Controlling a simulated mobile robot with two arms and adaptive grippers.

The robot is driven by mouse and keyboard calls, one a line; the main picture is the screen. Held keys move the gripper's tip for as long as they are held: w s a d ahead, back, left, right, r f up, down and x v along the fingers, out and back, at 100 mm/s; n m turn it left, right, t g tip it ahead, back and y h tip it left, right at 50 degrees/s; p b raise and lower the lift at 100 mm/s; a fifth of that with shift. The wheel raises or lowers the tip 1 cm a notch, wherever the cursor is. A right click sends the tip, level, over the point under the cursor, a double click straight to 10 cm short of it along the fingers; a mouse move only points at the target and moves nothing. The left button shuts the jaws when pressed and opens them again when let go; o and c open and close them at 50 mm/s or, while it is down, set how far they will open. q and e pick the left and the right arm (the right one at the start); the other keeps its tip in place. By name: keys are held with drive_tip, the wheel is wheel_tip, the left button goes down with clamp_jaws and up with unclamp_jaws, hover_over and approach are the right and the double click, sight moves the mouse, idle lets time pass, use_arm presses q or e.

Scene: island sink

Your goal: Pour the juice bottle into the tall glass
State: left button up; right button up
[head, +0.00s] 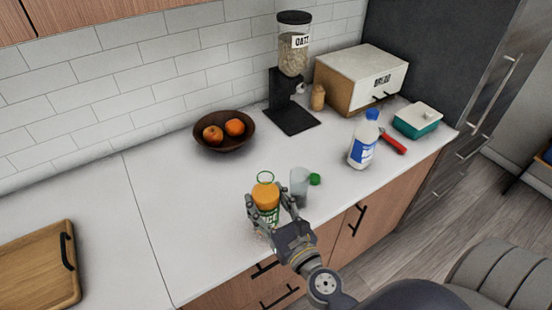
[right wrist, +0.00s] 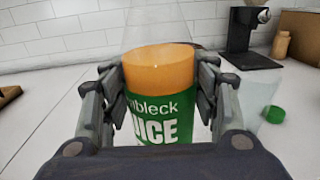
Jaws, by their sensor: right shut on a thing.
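The juice bottle (head: 265,192) stands upright near the front edge of the counter, with orange juice inside, a green label and an open-looking clear neck. My right gripper (head: 267,204) is shut on it, one finger on each side. In the right wrist view the bottle (right wrist: 158,75) sits between the fingers (right wrist: 160,90), its clear upper part above the juice level. I cannot tell whether its base touches the counter. The tall glass (head: 299,184) stands upright just right of the bottle, apart from it and partly behind my gripper. My left gripper is not in view.
A green cap (head: 315,179) lies beside the glass. A milk bottle (head: 363,142), a red-handled item (head: 393,143) and a teal butter dish (head: 416,122) stand to the right. A fruit bowl (head: 224,146) is behind, a cutting board (head: 38,264) far left. The counter left of the bottle is clear.

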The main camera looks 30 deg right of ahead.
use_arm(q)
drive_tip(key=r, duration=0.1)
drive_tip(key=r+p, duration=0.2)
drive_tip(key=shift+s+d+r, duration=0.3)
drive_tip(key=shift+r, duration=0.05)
use_arm(e)
drive_tip(key=w+d+r+h, duration=0.1)
drive_tip(key=w+d, duration=0.2)
drive_tip(key=w, duration=0.2)
drive_tip(key=shift+d+r+m, duration=0.2)
drive_tip(key=shift+d+m, duration=0.1)
drive_tip(key=shift+d, duration=0.05)
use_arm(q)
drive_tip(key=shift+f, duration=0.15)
use_arm(e)
drive_tip(key=shift+w+m, duration=0.1)
drive_tip(key=shift+m, duration=0.2)
